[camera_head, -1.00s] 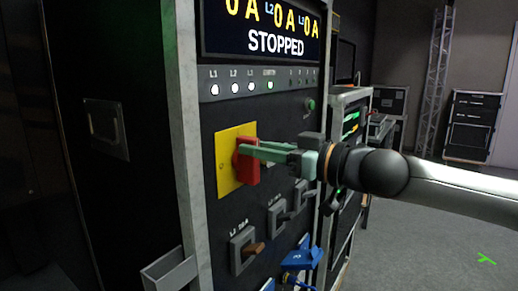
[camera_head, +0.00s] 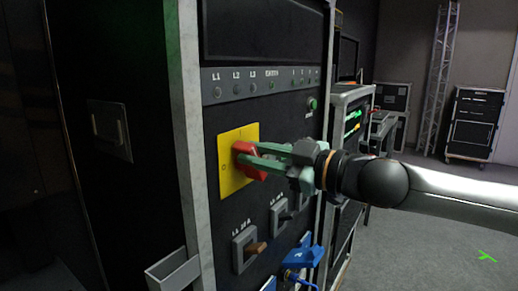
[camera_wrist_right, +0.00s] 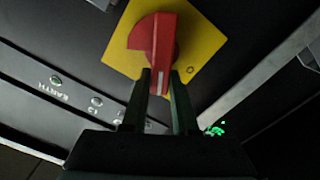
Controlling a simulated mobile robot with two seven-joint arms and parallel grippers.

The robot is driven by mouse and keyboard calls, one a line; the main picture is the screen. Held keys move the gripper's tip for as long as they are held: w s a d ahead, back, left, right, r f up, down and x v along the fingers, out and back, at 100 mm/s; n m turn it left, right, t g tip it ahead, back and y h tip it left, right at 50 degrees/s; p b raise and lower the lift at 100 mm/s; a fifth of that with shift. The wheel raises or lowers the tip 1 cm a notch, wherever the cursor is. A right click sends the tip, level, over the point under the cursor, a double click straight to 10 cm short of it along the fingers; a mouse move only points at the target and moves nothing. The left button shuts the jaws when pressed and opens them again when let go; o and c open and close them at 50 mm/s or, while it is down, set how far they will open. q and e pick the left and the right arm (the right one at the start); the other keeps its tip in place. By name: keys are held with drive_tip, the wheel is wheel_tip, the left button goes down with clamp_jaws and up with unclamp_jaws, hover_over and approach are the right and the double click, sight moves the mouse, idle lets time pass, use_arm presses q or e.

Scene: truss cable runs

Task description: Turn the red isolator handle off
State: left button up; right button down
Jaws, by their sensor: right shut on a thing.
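The red isolator handle (camera_head: 250,161) sits on a yellow plate (camera_head: 232,183) on the front of the dark rack panel. It is tilted away from upright in the head view. In the right wrist view the handle (camera_wrist_right: 155,45) shows a white line on its tip, between the fingers, against the yellow plate (camera_wrist_right: 203,42). My right gripper (camera_head: 265,160), with pale green fingers, is shut on the handle; it also shows in the right wrist view (camera_wrist_right: 160,95). The display (camera_head: 262,32) above is dark, and the L1, L2 and L3 lamps (camera_head: 236,90) are unlit. My left gripper is not in view.
Below the handle are several smaller breaker switches (camera_head: 245,249) and blue connectors (camera_head: 302,256). A metal bracket (camera_head: 173,270) juts out at the lower left. Flight cases (camera_head: 472,125) and a truss tower (camera_head: 437,75) stand behind.

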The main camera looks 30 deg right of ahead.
drive_tip(key=n, duration=0.4)
drive_tip(key=a+f+n, duration=0.1)
drive_tip(key=shift+s+n, duration=0.2)
drive_tip(key=shift+n, duration=0.2)
drive_tip(key=n, duration=0.3)
drive_tip(key=shift+a+f+p, duration=0.1)
drive_tip(key=shift+f+p, duration=0.2)
drive_tip(key=shift+f, duration=0.05)
drive_tip(key=shift+f+n, duration=0.15)
drive_tip(key=shift+n, duration=0.65)
drive_tip(key=shift+f+n, duration=0.15)
drive_tip(key=shift+n, duration=0.65)
drive_tip(key=c, duration=0.7)
unclamp_jaws()
drive_tip(key=shift+s, duration=0.15)
